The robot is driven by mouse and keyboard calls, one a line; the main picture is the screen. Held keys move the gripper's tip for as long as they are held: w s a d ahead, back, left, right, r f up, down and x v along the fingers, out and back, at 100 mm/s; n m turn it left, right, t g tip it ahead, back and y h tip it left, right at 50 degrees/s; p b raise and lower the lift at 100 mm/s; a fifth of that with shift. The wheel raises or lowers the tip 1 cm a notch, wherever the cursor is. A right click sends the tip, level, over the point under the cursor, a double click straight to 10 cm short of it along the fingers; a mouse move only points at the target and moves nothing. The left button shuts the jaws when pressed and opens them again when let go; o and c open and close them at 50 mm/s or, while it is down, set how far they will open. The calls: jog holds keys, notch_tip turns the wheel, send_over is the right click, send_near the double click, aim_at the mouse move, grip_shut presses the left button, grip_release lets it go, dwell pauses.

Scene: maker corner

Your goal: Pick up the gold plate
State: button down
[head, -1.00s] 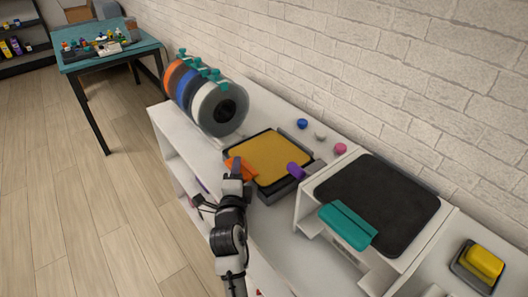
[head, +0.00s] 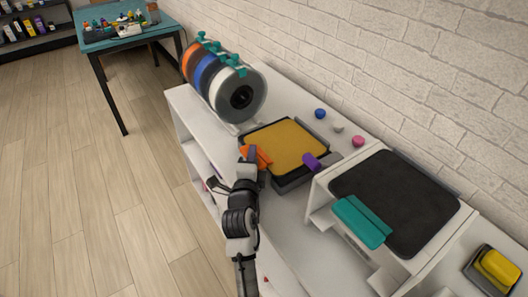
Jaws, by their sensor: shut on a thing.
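The gold plate (head: 287,147) is a flat square with rounded corners, lying over a dark square base (head: 291,183) on the white shelf unit. An orange piece (head: 258,157) is at its left front edge and a purple piece (head: 311,161) at its right front corner. My gripper (head: 249,156) reaches up from below to the left front edge, at the orange piece, and is shut there. The fingertips are small and partly hidden, so the exact grip is hard to see. I cannot tell any clear gap between plate and base.
Several filament spools (head: 222,83) stand behind to the left. Small blue (head: 320,113), pale and pink (head: 358,141) knobs lie along the wall. A black-topped white unit (head: 395,203) with a teal bar (head: 362,222) stands close on the right. The floor (head: 100,220) at left is clear.

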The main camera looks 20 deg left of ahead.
notch_tip(320, 180, up, 20)
jog(key=p, duration=1.1)
jog(key=shift+f, duration=0.1)
dwell(0.8)
